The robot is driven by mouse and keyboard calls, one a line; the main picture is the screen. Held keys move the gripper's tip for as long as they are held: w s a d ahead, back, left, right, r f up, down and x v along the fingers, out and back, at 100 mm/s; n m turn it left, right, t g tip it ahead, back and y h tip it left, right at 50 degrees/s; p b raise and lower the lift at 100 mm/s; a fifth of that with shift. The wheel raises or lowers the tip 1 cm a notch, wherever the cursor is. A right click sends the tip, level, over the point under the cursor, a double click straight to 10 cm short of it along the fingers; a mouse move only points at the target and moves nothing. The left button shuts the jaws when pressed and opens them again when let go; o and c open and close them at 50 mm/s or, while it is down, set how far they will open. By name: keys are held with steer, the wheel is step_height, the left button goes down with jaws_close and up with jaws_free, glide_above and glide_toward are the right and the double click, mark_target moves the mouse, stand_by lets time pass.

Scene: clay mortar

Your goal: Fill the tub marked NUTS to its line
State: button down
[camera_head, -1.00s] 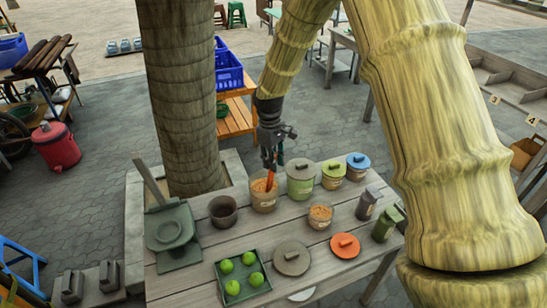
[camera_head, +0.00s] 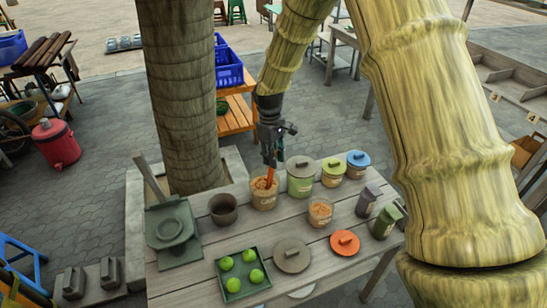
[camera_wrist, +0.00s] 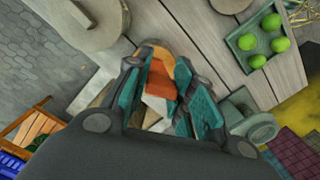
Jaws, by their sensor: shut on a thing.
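My gripper (camera_head: 271,160) is shut on an orange scoop (camera_head: 268,179), whose handle also shows between the teal finger pads in the wrist view (camera_wrist: 160,82). The scoop points down into an open tub (camera_head: 264,201) of orange-brown pieces at the back of the table. Its lower end is hidden in the tub, so I cannot tell what it holds. A second open tub (camera_head: 320,214) with similar contents stands to the right and nearer. Both have labels too small to read, and I cannot tell which is marked NUTS or see a fill line.
Lidded tubs in green (camera_head: 300,183), yellow-green (camera_head: 333,176) and blue-lidded (camera_head: 357,168) stand to the right. A dark pot (camera_head: 223,212) stands left. A grey lid (camera_head: 291,257), an orange lid (camera_head: 345,244) and a green fruit tray (camera_head: 243,288) lie in front. A trunk (camera_head: 182,100) rises behind.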

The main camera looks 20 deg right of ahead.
steer(key=shift+r+p, duration=3.05)
steer(key=shift+r, duration=1.65)
